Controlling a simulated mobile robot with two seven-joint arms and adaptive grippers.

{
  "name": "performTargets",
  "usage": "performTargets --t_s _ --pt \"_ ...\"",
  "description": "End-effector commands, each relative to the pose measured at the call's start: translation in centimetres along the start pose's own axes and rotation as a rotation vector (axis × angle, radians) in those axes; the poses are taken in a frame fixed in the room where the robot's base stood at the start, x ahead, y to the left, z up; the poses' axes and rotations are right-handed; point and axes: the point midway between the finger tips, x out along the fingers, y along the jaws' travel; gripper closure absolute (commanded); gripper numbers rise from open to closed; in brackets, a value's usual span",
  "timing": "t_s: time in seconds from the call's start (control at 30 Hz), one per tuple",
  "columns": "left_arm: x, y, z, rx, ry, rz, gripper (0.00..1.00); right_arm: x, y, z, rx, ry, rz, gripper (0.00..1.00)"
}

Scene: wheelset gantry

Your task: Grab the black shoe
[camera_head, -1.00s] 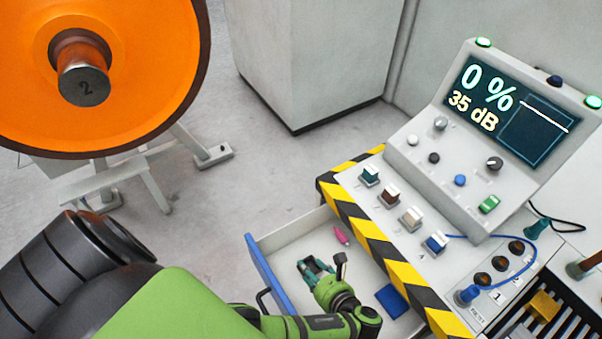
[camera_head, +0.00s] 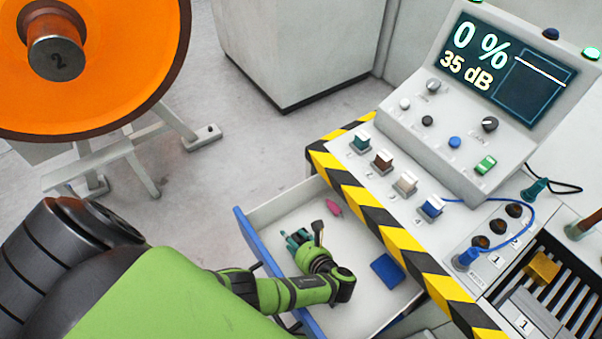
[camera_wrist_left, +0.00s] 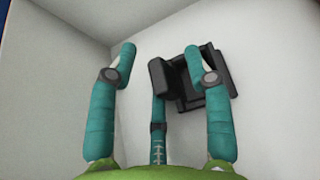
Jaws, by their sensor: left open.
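The black shoe (camera_wrist_left: 217,88) lies against the pale drawer floor in the left wrist view, a dark blocky piece right of centre. My right-hand teal finger covers part of it. My left gripper (camera_wrist_left: 160,58) is open, its teal fingers spread and nothing held between them. The shoe shows behind and between the middle and right fingers; I cannot tell whether any finger touches it. In the head view my left gripper (camera_head: 296,239) is inside the open drawer (camera_head: 284,210). I cannot make out the shoe there. My right gripper is not in view.
The drawer also holds a pink piece (camera_head: 333,207) and a blue block (camera_head: 388,271). A striped console edge (camera_head: 372,215) overhangs its right side. Teal, brown, white and blue-based blocks stand on the console. An orange wheel (camera_head: 110,70) is at upper left.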

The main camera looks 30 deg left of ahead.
Motion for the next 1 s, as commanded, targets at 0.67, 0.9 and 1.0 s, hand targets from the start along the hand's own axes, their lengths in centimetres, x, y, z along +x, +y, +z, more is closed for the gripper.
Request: performTargets --t_s 0.67,0.9,1.0 --pt "-0.1 0.1 0.1 0.001 0.000 0.001 1.00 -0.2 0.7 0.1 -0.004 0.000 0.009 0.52" --pt "-1.4 0.1 2.5 -0.001 -0.001 0.000 1.00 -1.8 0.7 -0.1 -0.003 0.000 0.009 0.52" --pt "-2.5 0.0 4.6 -0.003 -0.001 -0.001 1.00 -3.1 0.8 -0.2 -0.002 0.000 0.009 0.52"
